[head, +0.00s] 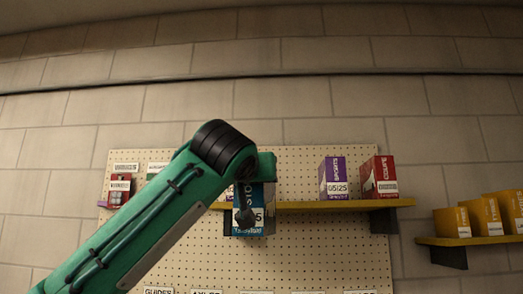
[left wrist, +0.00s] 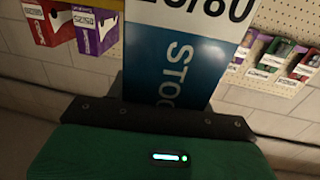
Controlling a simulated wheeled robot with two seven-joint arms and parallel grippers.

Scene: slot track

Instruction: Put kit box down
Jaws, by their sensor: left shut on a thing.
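The kit box (head: 266,212), blue and white with "STO" lettering, is in the head view behind my left gripper, in front of the left part of the yellow-edged shelf (head: 310,206). Its lower end shows below the shelf edge. I cannot tell whether it touches the shelf. In the left wrist view the kit box (left wrist: 182,62) stands between the dark jaws, its lettering sideways. My left gripper (head: 244,212) is shut on it; it also shows in the left wrist view (left wrist: 160,112). My right gripper is not in view.
A purple box (head: 334,178) and a red box (head: 379,178) stand on the shelf's right part, with bare shelf left of them. Several yellow boxes (head: 480,217) stand on a separate right shelf. A pegboard (head: 320,250) is behind. A red pack (head: 120,189) is at left.

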